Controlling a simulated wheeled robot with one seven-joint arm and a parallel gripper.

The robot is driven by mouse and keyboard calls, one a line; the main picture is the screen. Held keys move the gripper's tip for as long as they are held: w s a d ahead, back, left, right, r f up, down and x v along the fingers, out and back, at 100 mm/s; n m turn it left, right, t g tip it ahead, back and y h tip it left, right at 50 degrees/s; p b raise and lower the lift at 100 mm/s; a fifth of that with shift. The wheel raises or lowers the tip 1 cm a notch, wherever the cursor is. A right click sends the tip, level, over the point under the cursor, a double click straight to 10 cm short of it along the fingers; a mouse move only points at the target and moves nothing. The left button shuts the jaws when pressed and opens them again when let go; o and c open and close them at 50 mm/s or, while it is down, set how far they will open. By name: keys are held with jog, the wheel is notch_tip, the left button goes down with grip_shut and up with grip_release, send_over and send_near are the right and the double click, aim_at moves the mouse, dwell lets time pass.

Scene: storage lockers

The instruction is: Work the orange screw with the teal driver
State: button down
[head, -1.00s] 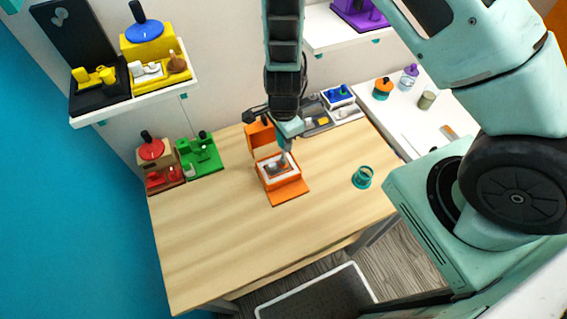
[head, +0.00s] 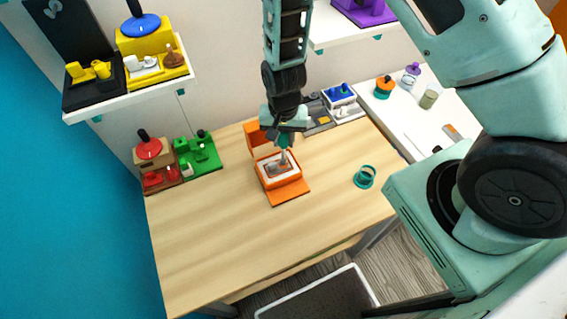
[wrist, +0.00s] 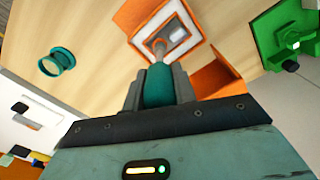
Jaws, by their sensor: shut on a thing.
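My gripper (head: 285,141) is shut on the teal driver, which points down over the orange box. In the wrist view the driver's teal handle (wrist: 158,86) sits between the two grey fingers, and its grey shaft (wrist: 159,47) reaches to the white-rimmed opening. The orange box (head: 287,183) stands open on the wooden table and holds a grey part inside a white frame. It also shows in the wrist view (wrist: 198,46). I cannot make out the orange screw; whether the tip touches it is hidden.
An empty teal ring holder (head: 365,177) stands on the table (head: 225,230) to the right. A green fixture (head: 202,158) and a red-topped box (head: 149,150) stand at the left. A grey fixture (head: 318,117) lies behind. The table's front is clear.

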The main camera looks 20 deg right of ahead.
jog(key=shift+f, duration=0.4)
jog(key=shift+r, duration=0.1)
jog(key=m, duration=0.2)
jog(key=shift+m, duration=0.4)
jog(key=m+p, duration=0.1)
jog(key=m, duration=0.4)
jog(key=shift+r, duration=0.1)
jog(key=shift+m, duration=0.4)
jog(key=shift+p, duration=0.3)
jog(key=shift+r+p, duration=2.1)
jog(key=shift+r, duration=0.35)
